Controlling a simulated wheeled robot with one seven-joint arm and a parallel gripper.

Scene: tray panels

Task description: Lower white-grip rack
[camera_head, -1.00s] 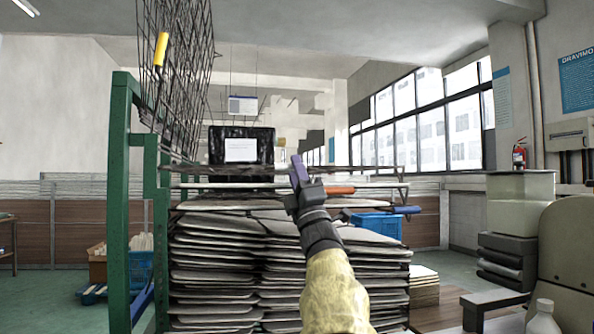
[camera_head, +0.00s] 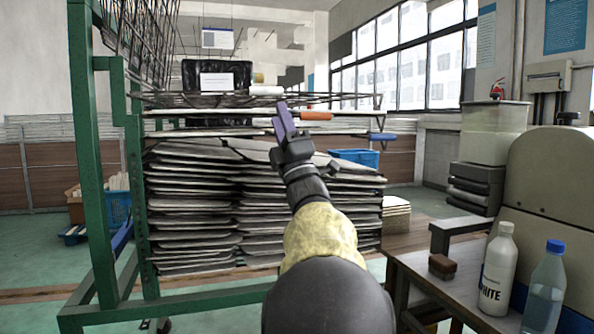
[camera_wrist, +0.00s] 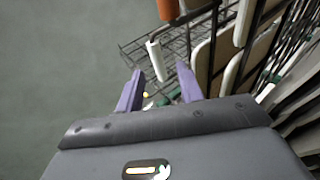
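The white grip (camera_head: 266,90) is a short white cylinder on the front of a wire rack (camera_head: 350,97), which lies about level above the stacked panels in the head view. In the wrist view the white grip (camera_wrist: 156,62) shows between and slightly beyond my fingertips, apart from both as far as I can see. My gripper (camera_head: 284,112) has purple fingers and is just below and right of the white grip in the head view. Its fingers stand apart and empty in the wrist view (camera_wrist: 158,70).
An orange grip (camera_head: 315,116) sits close right of my gripper, and a blue grip (camera_head: 382,137) lower right. A green frame (camera_head: 88,150) stands left, with raised wire racks above. A table with a white bottle (camera_head: 497,270) and clear bottle (camera_head: 545,285) is at right.

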